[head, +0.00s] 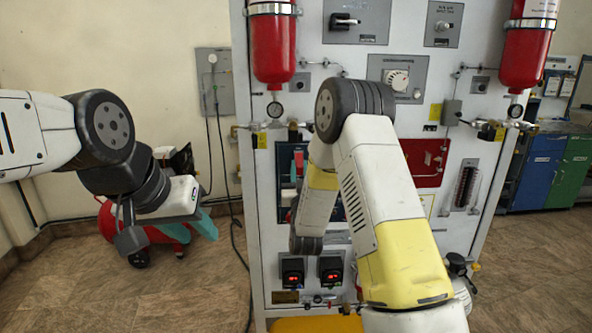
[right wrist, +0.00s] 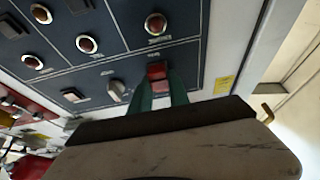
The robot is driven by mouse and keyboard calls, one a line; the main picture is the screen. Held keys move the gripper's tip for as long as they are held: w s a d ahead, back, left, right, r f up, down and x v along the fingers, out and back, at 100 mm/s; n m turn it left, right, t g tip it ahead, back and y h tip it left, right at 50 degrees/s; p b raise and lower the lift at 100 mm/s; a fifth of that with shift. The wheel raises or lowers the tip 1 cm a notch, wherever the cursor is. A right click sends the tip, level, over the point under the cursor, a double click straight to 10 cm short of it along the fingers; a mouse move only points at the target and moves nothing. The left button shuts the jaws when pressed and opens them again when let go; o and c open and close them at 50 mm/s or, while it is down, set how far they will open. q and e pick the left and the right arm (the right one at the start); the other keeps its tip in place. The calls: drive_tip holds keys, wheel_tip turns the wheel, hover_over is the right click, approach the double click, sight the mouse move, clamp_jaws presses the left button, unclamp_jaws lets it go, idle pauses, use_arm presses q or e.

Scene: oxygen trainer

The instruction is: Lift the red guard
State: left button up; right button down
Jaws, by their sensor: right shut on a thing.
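The red guard (right wrist: 158,71) is a small red cover on the dark switch panel (right wrist: 120,62) in the right wrist view. The green fingers of my right gripper (right wrist: 160,88) reach up to it, one on each side, and are shut on it. In the head view a small red part (head: 299,163) shows on the dark panel, left of my right forearm. My right arm hides much of that panel and most of the right gripper there. My left gripper (head: 204,224) hangs at the left, away from the cabinet. Its teal fingers point down, and their gap is unclear.
A grey lever switch (right wrist: 117,91) sits just left of the guard, with several round red lamps (right wrist: 155,24) above. Two red cylinders (head: 272,45) (head: 526,55) flank the cabinet (head: 250,220). A red machine (head: 150,232) stands on the floor behind my left gripper.

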drive_tip(key=shift+s+r, duration=0.1)
drive_tip(key=g, duration=0.1)
drive_tip(key=s+r+g, duration=0.1)
drive_tip(key=g, duration=0.1)
drive_tip(key=shift+r, duration=0.1)
drive_tip(key=shift+s+r+g, duration=0.2)
drive_tip(key=shift+r+g, duration=0.05)
drive_tip(key=shift+g, duration=0.7)
drive_tip(key=shift+s+r+g, duration=0.15)
drive_tip(key=shift+r+g, duration=0.05)
drive_tip(key=shift+g, duration=0.75)
use_arm(q)
drive_tip(key=shift+c, duration=0.3)
